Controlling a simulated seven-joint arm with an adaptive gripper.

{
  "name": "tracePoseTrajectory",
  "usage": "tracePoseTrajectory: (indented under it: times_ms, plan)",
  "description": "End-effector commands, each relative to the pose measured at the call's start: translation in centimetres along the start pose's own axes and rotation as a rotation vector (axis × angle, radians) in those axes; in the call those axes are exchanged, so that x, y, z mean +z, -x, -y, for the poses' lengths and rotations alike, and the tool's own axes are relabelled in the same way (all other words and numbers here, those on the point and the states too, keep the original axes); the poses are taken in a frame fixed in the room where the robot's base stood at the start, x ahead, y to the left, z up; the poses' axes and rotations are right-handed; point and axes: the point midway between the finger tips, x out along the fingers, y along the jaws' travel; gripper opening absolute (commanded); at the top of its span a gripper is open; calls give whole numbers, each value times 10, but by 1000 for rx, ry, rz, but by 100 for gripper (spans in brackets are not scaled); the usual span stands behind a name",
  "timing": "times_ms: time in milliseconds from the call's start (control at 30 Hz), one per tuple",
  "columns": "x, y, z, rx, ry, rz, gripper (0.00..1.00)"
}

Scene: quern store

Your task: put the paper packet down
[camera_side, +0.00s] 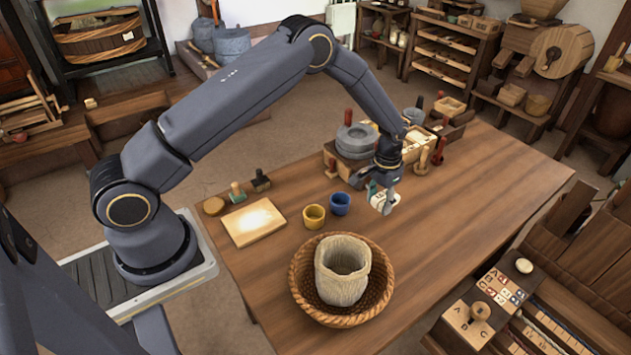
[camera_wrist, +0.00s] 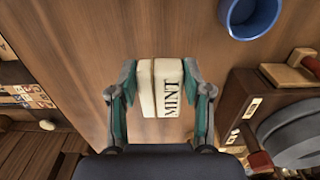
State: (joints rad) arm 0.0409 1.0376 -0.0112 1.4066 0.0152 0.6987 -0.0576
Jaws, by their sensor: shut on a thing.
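The paper packet (camera_wrist: 160,88) is cream-white and bears the word MINT in dark letters in the wrist view. My gripper (camera_wrist: 160,95) is shut on it, with one finger against each side. In the side view my gripper (camera_side: 382,196) holds the packet (camera_side: 383,202) over the wooden table (camera_side: 455,225), right of the blue cup. I cannot tell how far the packet is above the table top, or whether it touches it.
A wicker basket (camera_side: 300,293) with a cloth sack (camera_side: 343,272) is nearer the camera. A stone quern (camera_side: 357,140) stands behind. The table's right part is clear.

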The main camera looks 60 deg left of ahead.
Motion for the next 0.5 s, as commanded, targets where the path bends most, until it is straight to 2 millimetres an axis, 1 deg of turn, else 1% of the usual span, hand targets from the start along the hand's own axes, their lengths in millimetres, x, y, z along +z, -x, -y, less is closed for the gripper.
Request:
tracePoseTrajectory:
  times_ms: [33, 100, 200, 367, 467, 500]
  plan:
    - [-8, -12, 0, 0, 0, 2, 20]
    - [-18, -23, 0, 0, 0, 1, 20]
    - [-27, -32, -1, 0, 0, -1, 20]
    - [-32, -39, -1, 0, 0, -1, 20]
    - [-34, -51, -1, 0, 0, 2, 20]
    - [-34, -58, -1, 0, 0, 2, 20]
